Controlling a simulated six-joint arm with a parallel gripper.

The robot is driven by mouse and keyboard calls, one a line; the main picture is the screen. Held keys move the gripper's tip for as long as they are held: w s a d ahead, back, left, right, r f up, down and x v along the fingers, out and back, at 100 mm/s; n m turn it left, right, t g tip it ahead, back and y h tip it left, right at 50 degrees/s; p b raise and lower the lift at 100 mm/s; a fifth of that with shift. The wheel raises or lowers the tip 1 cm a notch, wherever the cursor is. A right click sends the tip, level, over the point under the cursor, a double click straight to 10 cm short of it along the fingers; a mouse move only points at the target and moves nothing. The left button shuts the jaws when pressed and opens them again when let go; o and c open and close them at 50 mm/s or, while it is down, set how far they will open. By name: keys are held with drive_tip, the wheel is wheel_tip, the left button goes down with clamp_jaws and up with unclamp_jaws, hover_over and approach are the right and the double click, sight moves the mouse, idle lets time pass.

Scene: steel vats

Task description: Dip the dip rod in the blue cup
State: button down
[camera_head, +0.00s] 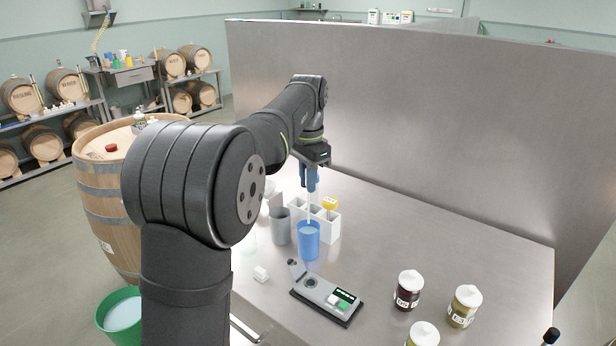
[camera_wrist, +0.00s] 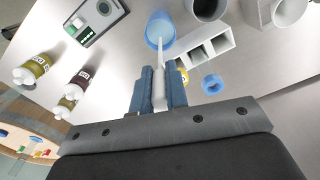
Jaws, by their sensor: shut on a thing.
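The blue cup (camera_head: 308,243) stands upright on the steel table in the head view; it shows at the top of the wrist view (camera_wrist: 153,27). My gripper (camera_head: 312,180) is above the cup, its blue fingers shut on the pale dip rod (camera_head: 309,208). In the wrist view the dip rod (camera_wrist: 159,62) runs from between the fingers (camera_wrist: 159,88) toward the cup. The rod points down and its lower end is at the cup's mouth. I cannot tell how far it reaches inside.
A white rack (camera_head: 329,226) with a yellow item (camera_head: 330,203) and a grey cup (camera_head: 281,228) stand close beside the blue cup. A small meter (camera_head: 326,298) lies in front. Lidded jars (camera_head: 409,290) stand at right. A blue ring (camera_wrist: 212,84) lies near the rack.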

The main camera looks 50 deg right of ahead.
drive_tip(key=shift+f, duration=4.65)
drive_tip(key=shift+r, duration=0.1)
drive_tip(key=shift+r, duration=6.05)
